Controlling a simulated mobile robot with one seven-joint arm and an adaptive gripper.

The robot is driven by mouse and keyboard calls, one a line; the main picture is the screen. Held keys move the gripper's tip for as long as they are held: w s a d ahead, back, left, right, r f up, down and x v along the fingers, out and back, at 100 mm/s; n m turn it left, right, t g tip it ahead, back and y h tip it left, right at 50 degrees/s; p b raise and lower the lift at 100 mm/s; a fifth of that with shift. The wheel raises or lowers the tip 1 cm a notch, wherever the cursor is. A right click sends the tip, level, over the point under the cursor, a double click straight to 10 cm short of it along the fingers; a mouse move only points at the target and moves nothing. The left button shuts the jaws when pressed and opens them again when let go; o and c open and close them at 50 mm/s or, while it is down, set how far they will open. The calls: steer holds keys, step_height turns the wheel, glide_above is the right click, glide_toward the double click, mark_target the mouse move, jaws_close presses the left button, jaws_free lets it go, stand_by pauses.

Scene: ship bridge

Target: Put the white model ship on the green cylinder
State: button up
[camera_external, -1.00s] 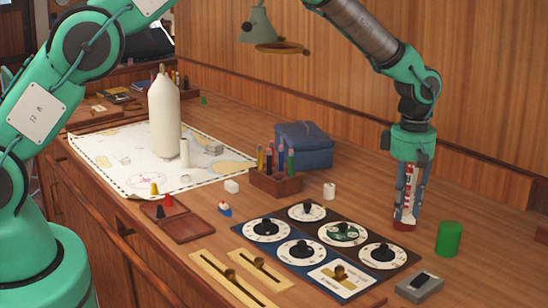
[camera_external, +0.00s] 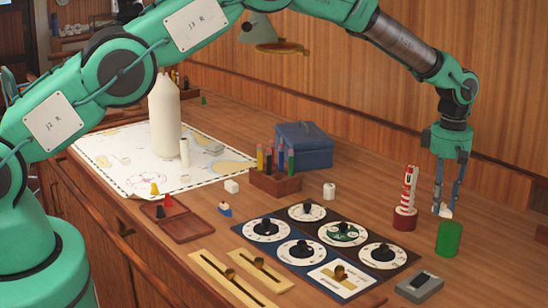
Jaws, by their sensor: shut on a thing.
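The white model ship (camera_external: 445,211) is a small white shape between the fingertips of my gripper (camera_external: 446,207). My gripper points down and is shut on it. Its finer shape is too small to make out, and the fingers partly hide it. The green cylinder (camera_external: 449,240) stands upright on the wooden counter, directly below the ship in the picture. The ship shows just above the cylinder's top; I cannot tell whether they touch.
A red-and-white striped lighthouse model (camera_external: 410,186) on a dark red base stands close left of my gripper. A dial panel (camera_external: 325,240) lies to the left, and a grey box (camera_external: 420,286) lies in front. A blue case (camera_external: 304,147) and pen holder (camera_external: 276,183) stand farther back.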

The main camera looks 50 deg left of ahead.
mark_target(449, 224)
steer(key=shift+w+d+f, duration=0.1)
steer(key=shift+w+d, duration=0.2)
steer(key=shift+w, duration=0.6)
steer(key=shift+w+d+f, duration=0.1)
steer(key=shift+w+d, duration=0.15)
steer(key=shift+w, duration=0.6)
steer(key=shift+f+p, duration=0.1)
steer(key=shift+p, duration=0.2)
steer(key=shift+f+p, duration=0.35)
steer(key=shift+f, duration=1.3)
steer(key=shift+f, duration=0.15)
steer(key=o, duration=0.9)
steer(key=shift+r, duration=0.2)
step_height(449, 224, up, 12)
steer(key=shift+b, duration=0.8)
